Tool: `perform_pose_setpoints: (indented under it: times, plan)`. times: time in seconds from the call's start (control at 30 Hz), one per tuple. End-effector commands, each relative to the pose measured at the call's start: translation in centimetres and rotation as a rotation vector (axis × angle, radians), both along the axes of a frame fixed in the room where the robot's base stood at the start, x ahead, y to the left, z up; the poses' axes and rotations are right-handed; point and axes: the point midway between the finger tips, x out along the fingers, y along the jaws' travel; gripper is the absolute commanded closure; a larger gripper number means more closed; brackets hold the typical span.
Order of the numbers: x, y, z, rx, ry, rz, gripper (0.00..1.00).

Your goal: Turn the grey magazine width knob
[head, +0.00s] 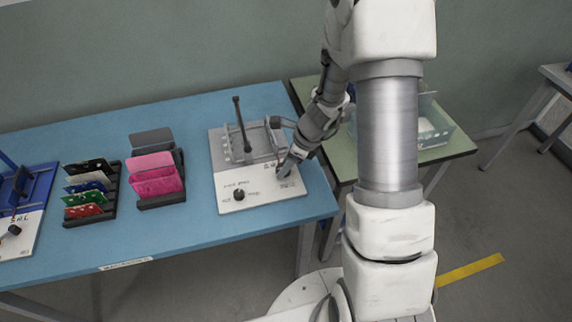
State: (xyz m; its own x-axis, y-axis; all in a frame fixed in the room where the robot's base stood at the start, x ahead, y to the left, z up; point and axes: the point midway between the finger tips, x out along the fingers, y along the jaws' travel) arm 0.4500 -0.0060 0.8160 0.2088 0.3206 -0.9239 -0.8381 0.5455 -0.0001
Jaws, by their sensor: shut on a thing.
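The grey magazine (252,146) stands on a light base plate (258,203) at the right end of the blue table. A dark upright rod rises from it. My gripper (286,171) reaches down from the right to the right front part of the plate. It is shut on what looks like the grey width knob, which is mostly hidden by the fingers. A separate black knob (239,194) shows on the front of the plate, to the left of my gripper and apart from it.
On the blue table (205,225) stand a rack of pink boards (157,176), a rack of mixed coloured boards (88,190) and a blue magazine (18,188). A green table (345,160) with a clear bin (433,128) stands to the right.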

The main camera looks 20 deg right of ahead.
Motion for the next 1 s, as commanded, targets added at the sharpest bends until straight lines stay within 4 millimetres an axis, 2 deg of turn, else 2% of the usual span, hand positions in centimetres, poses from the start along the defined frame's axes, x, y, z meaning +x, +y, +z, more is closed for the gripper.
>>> perform_pose_setpoints:
  times: [0.53,0.57,0.7,0.73,1.0]
  plan:
    - [0.02,0.00,0.03,-0.001,-0.001,-0.029,1.00]
    - [0.02,0.00,0.03,-0.001,-0.001,-0.029,0.47]
    - [0.01,0.00,0.03,0.000,0.000,-0.028,0.22]
    - [0.01,0.00,0.03,0.000,0.000,-0.028,0.19]
    - [-0.01,0.00,0.07,0.000,-0.001,-0.027,0.19]
